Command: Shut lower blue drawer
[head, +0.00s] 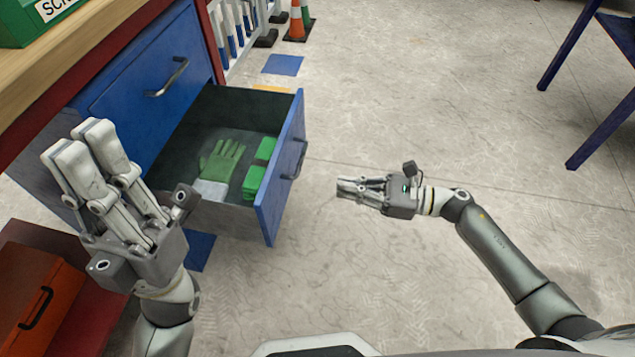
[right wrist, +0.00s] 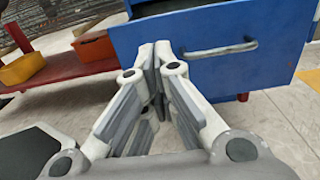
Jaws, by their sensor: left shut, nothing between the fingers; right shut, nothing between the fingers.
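The lower blue drawer (head: 268,205) is pulled well out of the cabinet in the head view. A green glove (head: 220,158) and green blocks (head: 258,168) lie inside it. Its front has a grey handle (head: 298,160), which also shows in the right wrist view (right wrist: 220,50). The upper blue drawer (head: 135,85) is closed. My right gripper (head: 345,188) is shut and empty, to the right of the open drawer's front and apart from it in the head view. Its fingers (right wrist: 155,65) point toward the drawer front (right wrist: 245,68). My left gripper (head: 80,140) is shut and empty, left of the open drawer.
A wooden worktop (head: 75,50) with a green box (head: 25,20) is at upper left. A red toolbox (head: 35,300) stands at lower left. Blue legs (head: 605,130) stand at far right. The floor (head: 430,110) right of the drawer is clear.

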